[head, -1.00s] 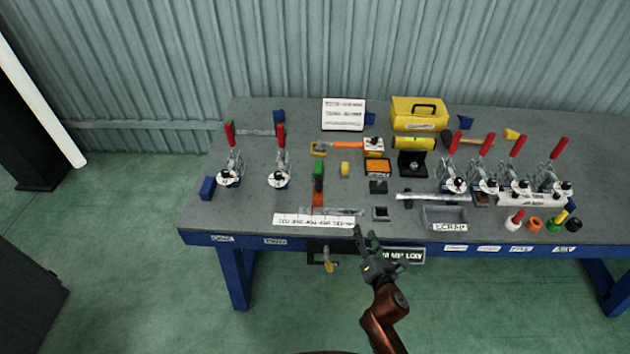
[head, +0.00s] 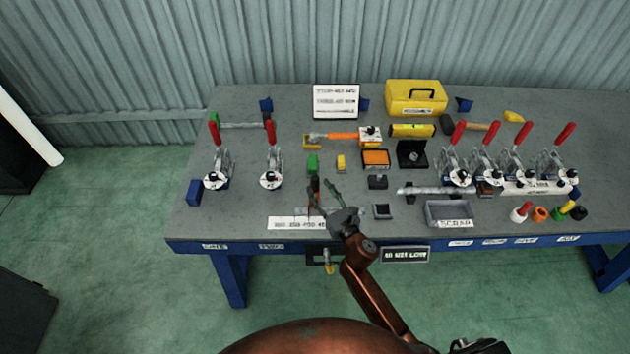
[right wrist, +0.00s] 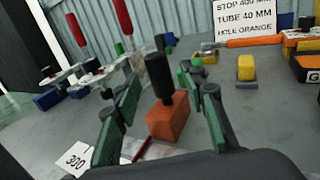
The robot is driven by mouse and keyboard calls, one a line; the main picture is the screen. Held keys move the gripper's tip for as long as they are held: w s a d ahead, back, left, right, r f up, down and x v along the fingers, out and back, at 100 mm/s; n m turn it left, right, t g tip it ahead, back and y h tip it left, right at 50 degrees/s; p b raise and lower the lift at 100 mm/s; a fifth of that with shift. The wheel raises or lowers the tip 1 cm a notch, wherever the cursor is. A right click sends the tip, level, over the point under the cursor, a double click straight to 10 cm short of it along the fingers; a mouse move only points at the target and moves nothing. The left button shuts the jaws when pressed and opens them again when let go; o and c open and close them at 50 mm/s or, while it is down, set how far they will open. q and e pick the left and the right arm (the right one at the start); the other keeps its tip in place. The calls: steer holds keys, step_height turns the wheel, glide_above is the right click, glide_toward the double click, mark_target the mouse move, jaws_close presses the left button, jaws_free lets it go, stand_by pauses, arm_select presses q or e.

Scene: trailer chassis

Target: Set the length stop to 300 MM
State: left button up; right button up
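The length stop is an orange block (right wrist: 168,118) with an upright black knob (right wrist: 160,75), on the scale rail. In the right wrist view it stands between the spread green-padded fingers of my right gripper (right wrist: 163,112), with gaps at both sides. In the head view my right gripper (head: 325,190) reaches over the rail and partly hides the stop. The white scale strip (head: 290,223) lies along the front edge; its 300 label (right wrist: 77,157) shows at lower left in the wrist view. My left gripper is not in view.
Toggle clamps with red handles (head: 270,165) stand left and right of the stop. A green block (head: 313,163) and a yellow block (head: 341,162) lie behind it. A sign (right wrist: 247,20) reads STOP 400 MM. A scrap tray (head: 450,213) is at right.

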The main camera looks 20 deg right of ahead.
mark_target(317, 186)
steer(key=w, duration=0.2)
steer(key=shift+w+a, duration=0.4)
steer(key=shift+w, duration=0.5)
steer(key=shift+c, duration=1.4)
steer(key=c, duration=0.5)
steer(key=shift+c, duration=1.4)
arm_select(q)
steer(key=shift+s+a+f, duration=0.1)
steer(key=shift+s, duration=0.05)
arm_select(e)
jaws_close()
